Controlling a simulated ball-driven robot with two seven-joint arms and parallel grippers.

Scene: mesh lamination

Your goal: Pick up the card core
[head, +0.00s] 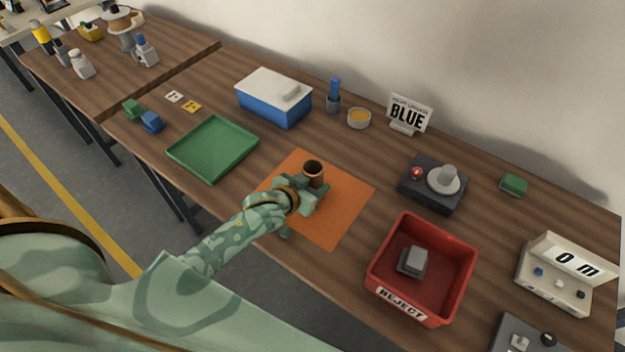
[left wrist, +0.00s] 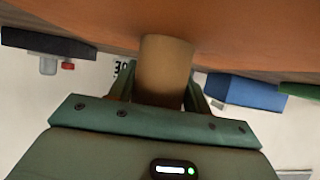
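The card core (head: 313,170) is a brown, open-topped tube. It stands upright on the orange mat (head: 345,197), near the mat's middle. My left gripper (head: 309,188) is low over the mat with its fingers around the core. In the left wrist view the core (left wrist: 165,66) sits between the two fingers, with no clear gap on either side, and its end seems to meet the mat (left wrist: 230,30). The gripper looks shut on it. My right gripper is not in view.
A green tray (head: 213,148) lies left of the mat. A red reject bin (head: 455,262) with a grey block inside stands to the right. Behind are a blue box (head: 272,105), an amber-filled dish (head: 359,118) and a dark device (head: 432,197). Bare table lies between them.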

